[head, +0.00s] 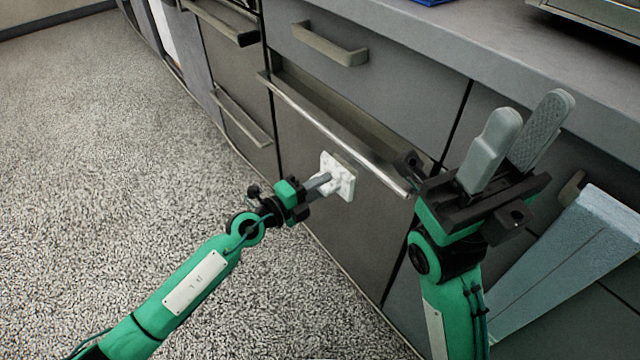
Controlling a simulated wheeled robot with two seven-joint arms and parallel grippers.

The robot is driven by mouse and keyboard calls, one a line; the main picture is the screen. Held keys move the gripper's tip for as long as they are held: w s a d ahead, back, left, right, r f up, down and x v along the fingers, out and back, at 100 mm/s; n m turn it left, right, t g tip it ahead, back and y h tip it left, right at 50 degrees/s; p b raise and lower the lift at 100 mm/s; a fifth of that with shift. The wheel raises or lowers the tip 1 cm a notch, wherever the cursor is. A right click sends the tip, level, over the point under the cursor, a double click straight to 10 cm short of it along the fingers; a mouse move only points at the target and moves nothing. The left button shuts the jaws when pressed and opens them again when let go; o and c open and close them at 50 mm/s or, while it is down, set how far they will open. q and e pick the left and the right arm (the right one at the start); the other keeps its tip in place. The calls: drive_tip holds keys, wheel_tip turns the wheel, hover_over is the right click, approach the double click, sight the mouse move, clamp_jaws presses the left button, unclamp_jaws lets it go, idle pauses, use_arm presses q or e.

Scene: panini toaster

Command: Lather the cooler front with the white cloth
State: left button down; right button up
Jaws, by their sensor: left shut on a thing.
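The white cloth (340,178) is a small pale bundle in the middle of the head view, against or very near the dark front panel of the cooler (312,205). My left gripper (322,182) is shut on the cloth, and its fingers partly hide the cloth. I cannot tell whether the cloth touches the panel. A long metal handle bar (330,132) runs across the top of the cooler front, above the cloth. My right gripper (516,140) is raised at the right, pointing up, with its two grey fingers a little apart and nothing between them.
Drawers with handles (330,45) stand beside and above the cooler under a grey countertop (480,50). A pale blue-grey panel (565,265) juts out at lower right near my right arm. The speckled floor (120,150) at left is clear.

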use_arm(q)
drive_tip(key=shift+w+a, duration=0.1)
drive_tip(key=shift+w, duration=0.05)
idle(1.1)
drive_tip(key=shift+w+a, duration=0.6)
drive_tip(key=shift+w, duration=0.2)
drive_tip(key=shift+s+a, duration=0.45)
drive_tip(key=shift+a, duration=0.1)
drive_tip(key=shift+s+d, duration=1.5)
drive_tip(key=shift+s, duration=0.25)
